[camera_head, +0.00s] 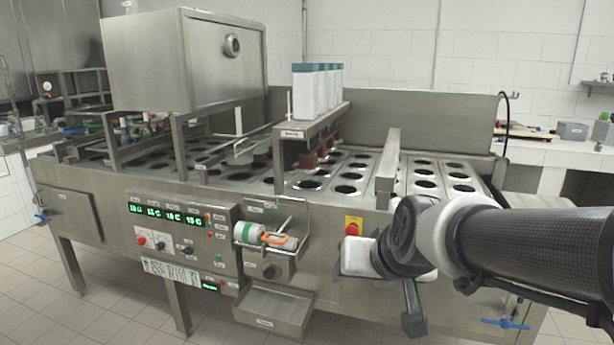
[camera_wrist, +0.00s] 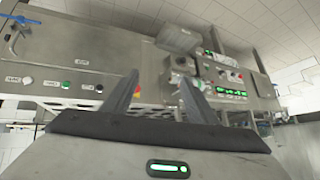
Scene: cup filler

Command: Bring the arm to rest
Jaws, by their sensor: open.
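My arm reaches in from the right in the head view, in front of the machine's right end. My gripper (camera_head: 413,312) hangs low there, near the machine's front panel. In the wrist view my gripper (camera_wrist: 160,98) shows two dark fingers spread wide apart with nothing between them. The steel cup filling machine (camera_head: 100,215) stands ahead and also shows tilted in the wrist view (camera_wrist: 60,55). I cannot tell exactly how far the gripper is from the panel.
A small front shelf (camera_head: 262,268) holds a green and white roll (camera_head: 249,232) and an orange-and-white item (camera_head: 280,241). A lower steel tray (camera_head: 275,308) juts out from the front. A red-and-yellow switch (camera_head: 353,226) is close to my arm. The tiled floor at front left is clear.

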